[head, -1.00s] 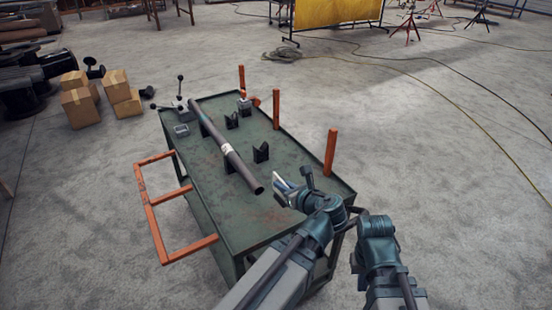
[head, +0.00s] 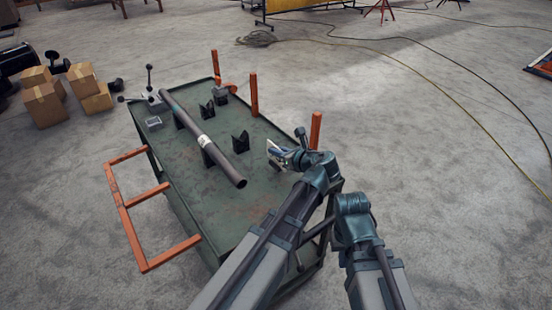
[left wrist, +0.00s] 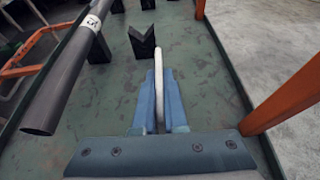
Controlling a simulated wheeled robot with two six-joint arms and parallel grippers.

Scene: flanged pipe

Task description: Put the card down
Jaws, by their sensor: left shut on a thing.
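My left gripper (head: 277,152) is over the right part of the green cart top (head: 190,200). In the left wrist view its two blue fingers (left wrist: 159,100) are shut on a thin white card (left wrist: 159,75), seen edge-on and standing upright between them. The card also shows as a small pale patch at the fingertips in the head view (head: 273,147). I cannot tell whether its lower edge touches the cart top. The right arm shows at the lower right of the head view, but its gripper is not visible.
A dark pipe (head: 222,162) with a white label lies across the cart to the left. Black V-blocks (head: 241,142) stand beside it, one just ahead of the fingers (left wrist: 143,45). Orange posts (head: 315,131) rise along the right edge. The near cart top is clear.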

